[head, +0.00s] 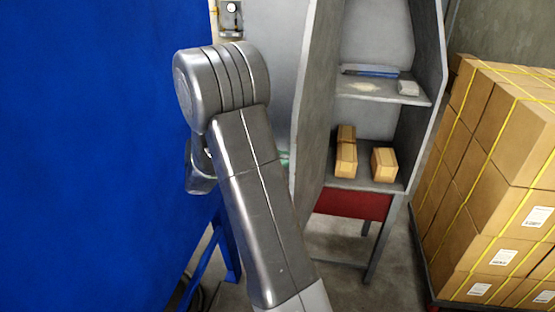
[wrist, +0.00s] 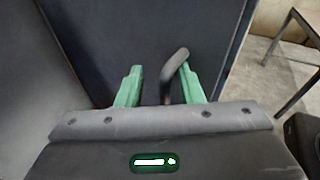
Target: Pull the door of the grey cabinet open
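The grey cabinet (head: 372,40) stands in the middle of the head view, its shelves in plain sight. A grey panel (head: 318,110) at its left side, seen at a steep angle, looks like its door standing open. In the wrist view the dark door panel (wrist: 110,40) fills the middle and carries a dark bent handle (wrist: 177,66). My gripper (wrist: 160,85) has its green fingers apart, with the handle between them, closer to the right finger. Whether a finger touches it I cannot tell. In the head view my arm hides most of the gripper; a bit of green shows beside the panel.
Small cardboard boxes (head: 346,158) sit on the lower shelf. A strapped stack of cartons (head: 500,150) stands at the right. A large blue surface (head: 90,150) fills the left. Bare floor (head: 395,270) lies before the cabinet.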

